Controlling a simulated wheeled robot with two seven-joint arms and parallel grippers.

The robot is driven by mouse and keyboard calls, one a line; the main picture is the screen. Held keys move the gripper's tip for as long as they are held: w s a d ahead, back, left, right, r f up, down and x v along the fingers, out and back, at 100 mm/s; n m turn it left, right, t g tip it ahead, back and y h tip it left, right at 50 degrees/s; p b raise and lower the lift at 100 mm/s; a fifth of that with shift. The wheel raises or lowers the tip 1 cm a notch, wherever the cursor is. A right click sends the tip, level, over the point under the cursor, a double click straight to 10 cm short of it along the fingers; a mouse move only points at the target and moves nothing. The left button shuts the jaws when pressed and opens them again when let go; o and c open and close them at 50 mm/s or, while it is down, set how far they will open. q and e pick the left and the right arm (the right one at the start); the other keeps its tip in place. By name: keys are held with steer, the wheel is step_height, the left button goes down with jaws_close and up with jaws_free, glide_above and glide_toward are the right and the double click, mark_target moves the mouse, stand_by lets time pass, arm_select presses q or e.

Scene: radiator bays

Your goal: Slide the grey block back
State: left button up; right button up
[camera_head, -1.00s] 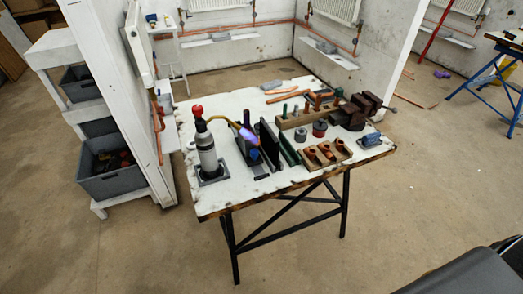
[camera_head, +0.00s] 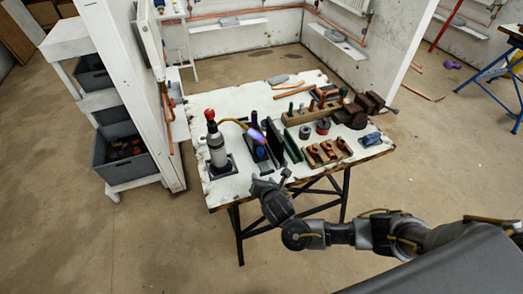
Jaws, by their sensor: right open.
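A flat grey piece (camera_head: 278,79) lies at the far edge of the white workbench top (camera_head: 228,105). Dark, near-black upright slabs (camera_head: 275,138) stand mid-bench beside the torch; I cannot tell which piece is the task's grey block. My right gripper (camera_head: 270,179) is open and empty. My left gripper is not in view.
A gas torch (camera_head: 216,145) with a red knob stands at the front left. Wooden racks (camera_head: 326,152) with copper fittings, a vice (camera_head: 368,104) and a small blue item (camera_head: 370,139) fill the right side. The bench's back left is clear.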

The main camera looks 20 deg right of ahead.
mark_target(261, 152)
step_height(261, 152, up, 4)
steer(key=w+d+n+t, duration=0.2)
steer(key=w+d+n, duration=0.1)
steer(key=n, duration=0.2)
steer(key=shift+h, duration=0.3)
steer(key=x, duration=1)
steer(key=shift+w+a+f+b, duration=0.25)
steer(key=shift+a+f+b, duration=0.1)
steer(key=shift+f, duration=0.1)
steer(key=shift+c, duration=0.3)
jaws_close()
